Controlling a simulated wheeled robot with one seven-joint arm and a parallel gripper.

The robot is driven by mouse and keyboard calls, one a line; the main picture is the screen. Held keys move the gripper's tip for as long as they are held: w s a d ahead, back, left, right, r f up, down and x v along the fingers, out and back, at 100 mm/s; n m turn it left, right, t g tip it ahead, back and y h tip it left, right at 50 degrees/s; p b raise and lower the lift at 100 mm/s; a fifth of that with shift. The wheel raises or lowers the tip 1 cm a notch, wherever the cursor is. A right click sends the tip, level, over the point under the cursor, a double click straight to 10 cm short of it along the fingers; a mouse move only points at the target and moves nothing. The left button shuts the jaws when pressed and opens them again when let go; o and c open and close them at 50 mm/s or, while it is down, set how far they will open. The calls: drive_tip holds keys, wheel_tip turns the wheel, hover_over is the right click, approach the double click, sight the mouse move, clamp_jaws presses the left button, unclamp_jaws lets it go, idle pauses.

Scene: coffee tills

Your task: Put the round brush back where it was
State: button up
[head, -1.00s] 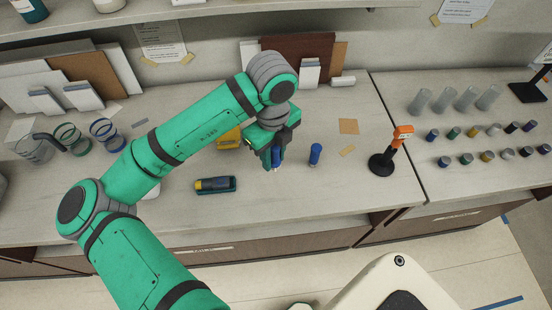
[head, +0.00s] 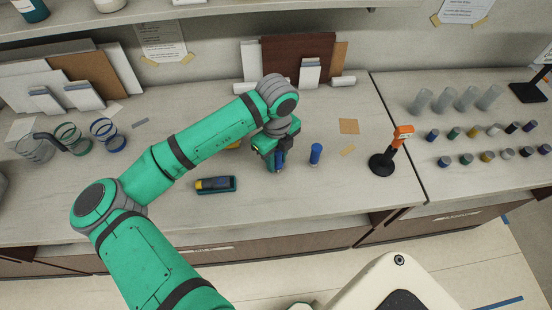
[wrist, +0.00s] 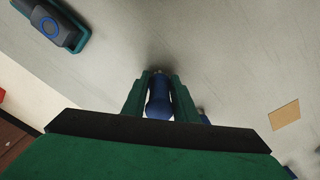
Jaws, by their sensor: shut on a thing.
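My gripper (head: 279,158) is shut on a blue-handled thing (wrist: 158,104), which looks like the round brush; it also shows in the head view (head: 279,162). The fingers stand on both sides of it and point down toward the counter. Its lower end is small and partly hidden, and I cannot tell whether it touches the counter. A second blue cylinder (head: 316,154) stands upright on the counter just right of my gripper. In the wrist view it is mostly hidden behind the right finger.
A teal tray (head: 234,186) holding a dark, yellow-ended tool lies to the left. An orange device (head: 402,133) on a black stand is to the right. Tan squares (head: 348,126) lie behind. A yellow thing (head: 235,145) is mostly hidden by my arm. The front counter is clear.

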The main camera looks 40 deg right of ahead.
drive_tip(key=shift+f, duration=0.15)
drive_tip(key=o, duration=1.1)
drive_tip(key=shift+c, duration=0.2)
wheel_tip(320, 180, up, 12)
drive_tip(key=shift+r, duration=0.2)
